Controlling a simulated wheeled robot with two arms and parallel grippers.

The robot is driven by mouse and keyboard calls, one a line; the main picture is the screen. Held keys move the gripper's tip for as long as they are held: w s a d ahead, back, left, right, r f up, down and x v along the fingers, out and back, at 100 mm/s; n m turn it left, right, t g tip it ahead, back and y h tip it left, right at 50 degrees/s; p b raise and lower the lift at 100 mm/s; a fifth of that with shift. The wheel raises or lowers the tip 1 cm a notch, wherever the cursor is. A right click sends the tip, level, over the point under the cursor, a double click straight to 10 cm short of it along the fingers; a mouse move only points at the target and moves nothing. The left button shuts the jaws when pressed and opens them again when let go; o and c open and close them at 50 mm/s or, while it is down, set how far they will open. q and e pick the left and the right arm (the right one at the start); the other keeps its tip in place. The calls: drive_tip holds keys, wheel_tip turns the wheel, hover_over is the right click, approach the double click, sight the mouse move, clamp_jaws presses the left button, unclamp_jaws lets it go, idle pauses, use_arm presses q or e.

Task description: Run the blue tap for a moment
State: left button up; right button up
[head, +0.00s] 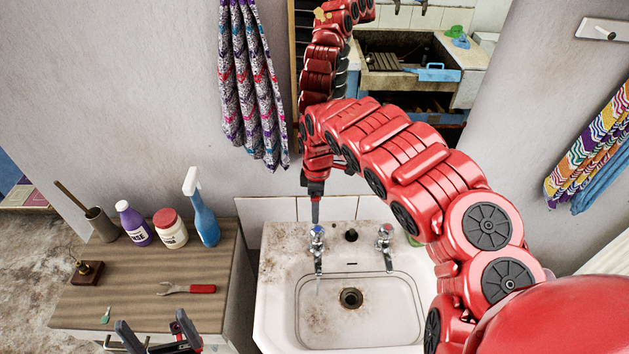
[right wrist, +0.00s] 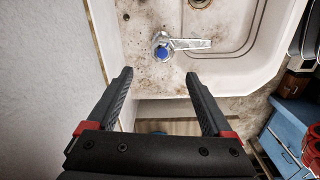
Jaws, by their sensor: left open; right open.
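The blue tap (head: 318,250) stands at the back left of the white basin (head: 276,318), with a blue-marked head and a chrome spout over the bowl. In the right wrist view the blue tap (right wrist: 163,48) lies just beyond the fingertips, roughly centred between them, with its spout to the right. My right gripper (head: 316,215) points down right behind the tap; in the right wrist view my right gripper (right wrist: 160,76) is open and empty. My left gripper (head: 150,328) is open and empty at the bottom left, over the counter's front.
A second tap (head: 385,245) stands to the right on the basin, a black plug (head: 351,235) between them. The wooden counter (head: 140,270) at left holds a spray bottle (head: 204,215), a purple bottle (head: 134,224), a red-lidded jar (head: 170,228) and a red-handled tool (head: 188,289).

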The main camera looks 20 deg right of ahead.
wheel_tip(320, 180, up, 7)
drive_tip(key=shift+f, duration=0.15)
drive_tip(key=shift+a+f, duration=0.1)
idle(5.5)
